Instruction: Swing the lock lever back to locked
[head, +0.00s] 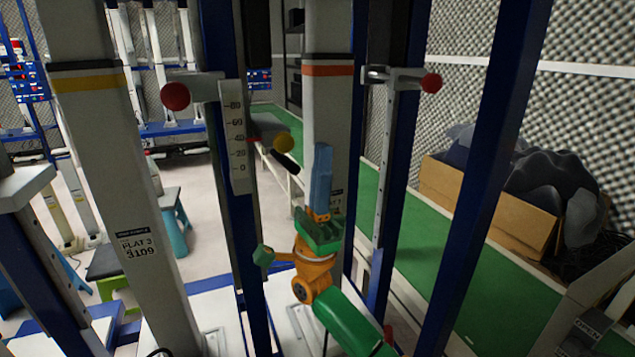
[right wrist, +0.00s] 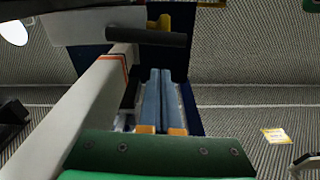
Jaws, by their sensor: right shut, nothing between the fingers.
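My right gripper (head: 322,150) points upward with its blue fingers together, in front of a pale post with an orange band. In the right wrist view its fingers (right wrist: 160,75) are closed and hold nothing. A lever with a yellow ball knob (head: 283,143) and a dark handle is left of the fingertips in the head view. The right wrist view shows a dark cylindrical bar (right wrist: 135,40) with a yellow part (right wrist: 163,23) beyond the fingertips, with a gap visible between. Which lever is the lock lever, and its exact position, I cannot tell. My left gripper is out of view.
Red ball knobs stand out at the left (head: 175,96), by a numbered scale (head: 236,135), and at the right (head: 431,83). Blue uprights and pale posts (head: 120,180) crowd the arm. A green-topped bench (head: 405,255) and a cardboard box (head: 515,222) lie behind.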

